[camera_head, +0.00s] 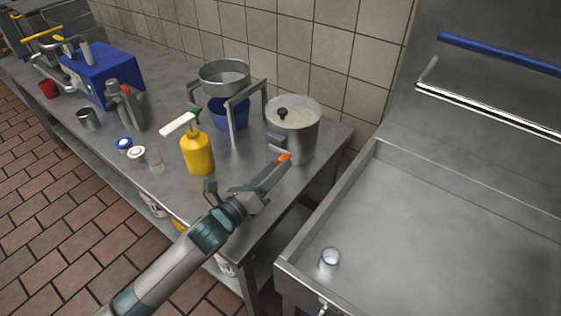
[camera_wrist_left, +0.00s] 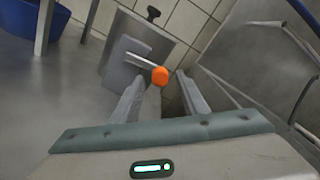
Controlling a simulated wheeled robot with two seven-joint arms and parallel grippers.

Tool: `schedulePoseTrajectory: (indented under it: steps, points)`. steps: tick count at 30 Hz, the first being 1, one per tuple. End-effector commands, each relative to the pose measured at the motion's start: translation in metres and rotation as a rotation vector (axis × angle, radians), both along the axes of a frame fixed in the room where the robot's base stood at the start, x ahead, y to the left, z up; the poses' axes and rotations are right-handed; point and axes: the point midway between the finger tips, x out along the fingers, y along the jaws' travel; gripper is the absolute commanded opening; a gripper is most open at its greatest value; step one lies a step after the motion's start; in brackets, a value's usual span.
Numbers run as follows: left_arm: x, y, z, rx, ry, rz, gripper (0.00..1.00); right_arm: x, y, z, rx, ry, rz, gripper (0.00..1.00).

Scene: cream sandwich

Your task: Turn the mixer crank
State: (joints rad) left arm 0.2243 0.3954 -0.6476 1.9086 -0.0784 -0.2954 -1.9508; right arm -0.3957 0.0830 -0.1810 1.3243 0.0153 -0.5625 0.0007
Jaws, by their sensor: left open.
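The mixer is a steel pot (camera_head: 296,130) with a black knob on its lid, standing at the right end of the steel table. It also shows in the left wrist view (camera_wrist_left: 165,45). Its crank is a thin metal rod with an orange knob (camera_head: 284,158) on the side facing me. In the left wrist view the orange knob (camera_wrist_left: 160,76) appears between the tips of my left gripper (camera_wrist_left: 158,88). My left gripper (camera_head: 274,170) is open, with its fingers close to the knob. I cannot tell whether they touch it. My right gripper is not in view.
A steel sieve (camera_head: 224,76) sits on a stand above a blue bowl (camera_head: 230,113), left of the mixer. A yellow bottle (camera_head: 197,153) stands near the table's front. A steel basin (camera_head: 430,235) lies to the right, past a gap.

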Motion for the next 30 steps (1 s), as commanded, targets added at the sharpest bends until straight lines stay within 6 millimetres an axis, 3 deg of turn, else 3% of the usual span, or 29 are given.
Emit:
schedulePoseTrajectory:
  steps: [6, 18, 24, 30]
  points:
    - [0.019, -0.012, 0.001, 0.000, -0.001, 0.001, 0.40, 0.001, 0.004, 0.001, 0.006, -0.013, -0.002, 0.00]
    - [0.023, -0.015, 0.000, 0.000, 0.000, 0.000, 0.40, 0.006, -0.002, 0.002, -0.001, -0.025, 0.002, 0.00]
    - [0.023, -0.015, 0.000, 0.000, 0.000, 0.000, 0.00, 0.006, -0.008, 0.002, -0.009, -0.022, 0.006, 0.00]
    - [0.023, -0.015, 0.000, 0.004, -0.002, 0.001, 0.00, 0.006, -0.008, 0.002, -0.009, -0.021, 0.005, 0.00]
